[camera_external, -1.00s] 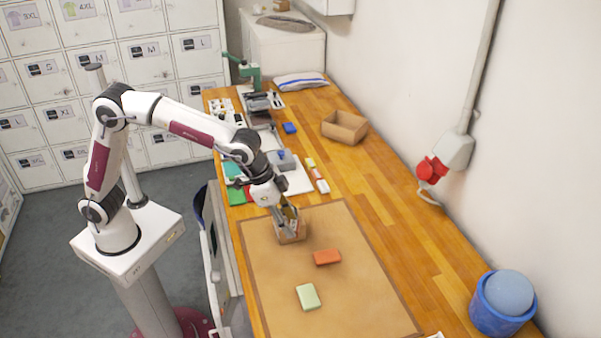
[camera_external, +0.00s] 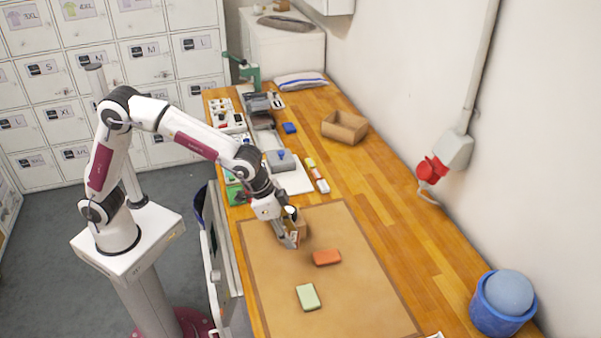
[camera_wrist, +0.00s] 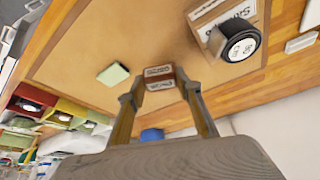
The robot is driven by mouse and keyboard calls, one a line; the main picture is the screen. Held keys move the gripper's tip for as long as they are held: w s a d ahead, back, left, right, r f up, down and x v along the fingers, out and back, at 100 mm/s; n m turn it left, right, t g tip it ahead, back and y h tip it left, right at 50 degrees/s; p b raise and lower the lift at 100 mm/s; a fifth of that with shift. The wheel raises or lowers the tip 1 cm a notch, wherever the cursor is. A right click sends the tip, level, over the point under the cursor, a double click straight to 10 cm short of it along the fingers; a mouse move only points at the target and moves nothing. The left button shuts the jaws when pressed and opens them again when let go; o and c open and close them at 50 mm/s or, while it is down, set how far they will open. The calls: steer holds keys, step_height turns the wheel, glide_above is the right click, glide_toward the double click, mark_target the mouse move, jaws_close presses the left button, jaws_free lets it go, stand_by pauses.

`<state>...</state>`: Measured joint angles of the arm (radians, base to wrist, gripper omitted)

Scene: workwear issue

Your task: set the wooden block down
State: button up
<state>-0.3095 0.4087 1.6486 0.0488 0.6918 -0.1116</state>
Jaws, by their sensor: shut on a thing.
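My gripper (camera_wrist: 160,88) is shut on a small block, which I take for the wooden block (camera_wrist: 158,71). It has white labelled faces with a reddish part between them, though orange behind it may blend in. In the external view my gripper (camera_external: 291,243) is low over the brown mat (camera_external: 350,290), tilted, in front of a small cardboard box. The block (camera_external: 294,236) shows there only as a small pale and red patch at the fingertips. I cannot tell whether it touches the mat.
The cardboard box (camera_external: 302,228) with a black round item (camera_wrist: 241,45) stands close to my gripper. A blue bucket (camera_external: 497,312) stands front right.

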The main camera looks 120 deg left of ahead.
steer(key=shift+f, duration=2.4)
steer(key=shift+f, duration=1.85)
steer(key=shift+f, duration=0.1)
steer(key=o, duration=0.9)
steer(key=v, duration=1.2)
